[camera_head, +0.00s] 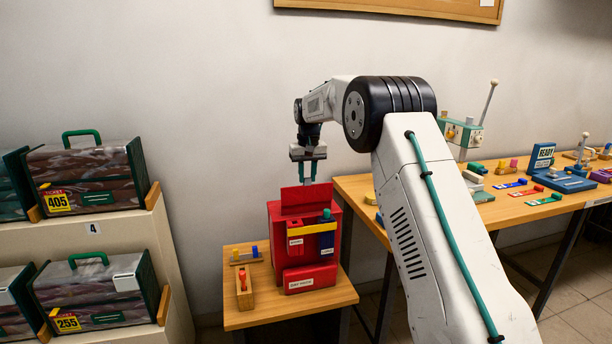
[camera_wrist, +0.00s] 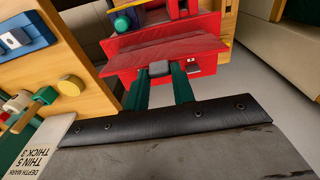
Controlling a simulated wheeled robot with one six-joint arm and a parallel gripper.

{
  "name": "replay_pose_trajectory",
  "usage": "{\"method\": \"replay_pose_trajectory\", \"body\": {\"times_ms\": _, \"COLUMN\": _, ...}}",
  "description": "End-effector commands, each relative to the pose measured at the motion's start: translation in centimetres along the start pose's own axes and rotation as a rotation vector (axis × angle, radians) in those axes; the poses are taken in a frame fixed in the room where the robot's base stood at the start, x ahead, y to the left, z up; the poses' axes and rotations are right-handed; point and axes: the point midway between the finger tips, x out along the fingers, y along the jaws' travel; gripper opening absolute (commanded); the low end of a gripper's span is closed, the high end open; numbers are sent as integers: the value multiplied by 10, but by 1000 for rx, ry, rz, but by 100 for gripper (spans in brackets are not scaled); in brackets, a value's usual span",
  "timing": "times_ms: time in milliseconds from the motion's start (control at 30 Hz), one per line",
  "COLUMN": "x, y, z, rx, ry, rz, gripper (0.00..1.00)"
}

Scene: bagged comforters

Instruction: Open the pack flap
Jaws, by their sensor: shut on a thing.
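The red pack (camera_head: 276,226) stands on a small wooden table in the head view. My gripper (camera_head: 307,178) is above the pack, pointing down at the flap's upper edge. In the wrist view, my gripper (camera_wrist: 160,82) has its green fingers on either side of a grey tab (camera_wrist: 160,68) at the edge of the red flap (camera_wrist: 165,48). The gripper is shut on this tab. The flap hides part of the pack behind it in the wrist view.
The small table (camera_head: 335,296) also bears a wooden tray (camera_head: 244,286) and a small rack (camera_head: 245,256). A longer table (camera_head: 352,188) with several coloured parts stands to the right. Shelves with bagged comforters (camera_head: 92,178) are at the left.

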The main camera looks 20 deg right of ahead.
Motion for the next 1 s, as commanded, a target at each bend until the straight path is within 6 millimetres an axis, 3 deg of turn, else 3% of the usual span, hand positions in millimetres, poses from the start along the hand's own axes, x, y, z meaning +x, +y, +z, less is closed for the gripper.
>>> {"method": "replay_pose_trajectory", "body": {"times_ms": 33, "x": 1, "y": 0, "z": 1, "rx": 0, "ry": -3, "rz": 0, "gripper": 0}}
{"method": "replay_pose_trajectory", "body": {"times_ms": 67, "x": 1, "y": 0, "z": 1, "rx": 0, "ry": -3, "rz": 0, "gripper": 31}}
{"method": "replay_pose_trajectory", "body": {"times_ms": 133, "x": 1, "y": 0, "z": 1, "rx": 0, "ry": -3, "rz": 0, "gripper": 47}}
{"method": "replay_pose_trajectory", "body": {"times_ms": 467, "x": -3, "y": 0, "z": 0, "rx": 0, "ry": 0, "rz": 0, "gripper": 47}}
{"method": "replay_pose_trajectory", "body": {"times_ms": 800, "x": -56, "y": 0, "z": 0, "rx": 0, "ry": 1, "rz": 0, "gripper": 47}}
{"method": "replay_pose_trajectory", "body": {"times_ms": 1000, "x": -75, "y": 0, "z": 0, "rx": 0, "ry": -2, "rz": 0, "gripper": 47}}
